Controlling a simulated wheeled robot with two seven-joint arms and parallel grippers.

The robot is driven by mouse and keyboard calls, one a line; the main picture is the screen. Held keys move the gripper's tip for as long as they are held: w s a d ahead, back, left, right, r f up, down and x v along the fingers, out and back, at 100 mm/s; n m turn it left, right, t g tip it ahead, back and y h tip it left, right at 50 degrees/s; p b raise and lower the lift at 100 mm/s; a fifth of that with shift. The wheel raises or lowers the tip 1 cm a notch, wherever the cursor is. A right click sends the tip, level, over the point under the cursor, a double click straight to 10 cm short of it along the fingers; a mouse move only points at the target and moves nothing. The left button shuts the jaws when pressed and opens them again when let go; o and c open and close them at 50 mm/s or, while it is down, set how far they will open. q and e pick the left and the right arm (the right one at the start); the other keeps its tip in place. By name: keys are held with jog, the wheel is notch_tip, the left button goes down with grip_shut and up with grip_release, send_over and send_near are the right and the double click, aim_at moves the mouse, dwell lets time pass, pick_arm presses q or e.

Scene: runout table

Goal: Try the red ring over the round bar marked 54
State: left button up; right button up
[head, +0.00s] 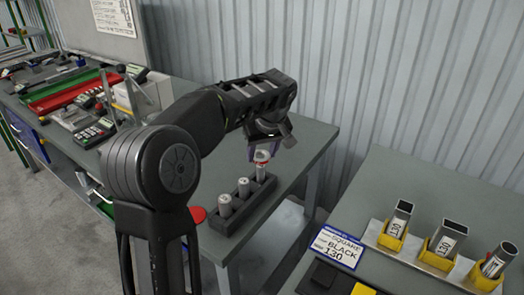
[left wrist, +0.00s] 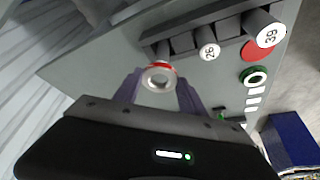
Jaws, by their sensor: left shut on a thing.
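My left gripper (head: 264,147) is shut on the red ring (head: 262,156), right at the top of the rearmost round bar in the dark rack (head: 246,208). In the left wrist view the red ring (left wrist: 159,67) sits between the fingertips, with a pale round face inside it. That round bar (head: 261,173) stands upright below the ring; its number is not readable. I cannot tell whether the ring is around the bar's end or just above it. The other two bars read 26 (left wrist: 208,51) and 39 (left wrist: 268,34) in the left wrist view. My right gripper is not in view.
A red disc (left wrist: 257,50) and a green ring (left wrist: 254,76) lie beside the rack. Meters and trays crowd the table's far left. A second table at right holds yellow holders (head: 440,249) with tubes and a sign (head: 337,247). A gap separates the tables.

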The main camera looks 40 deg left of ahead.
pick_arm(q)
jog(key=shift+f+b, duration=0.45)
jog(key=shift+f, duration=0.35)
jog(key=shift+f+b, duration=0.6)
dwell(0.7)
jog(key=o, duration=1.6)
jog(key=shift+b+v, duration=0.3)
jog(key=shift+v, duration=3.6)
jog(key=shift+s, duration=0.1)
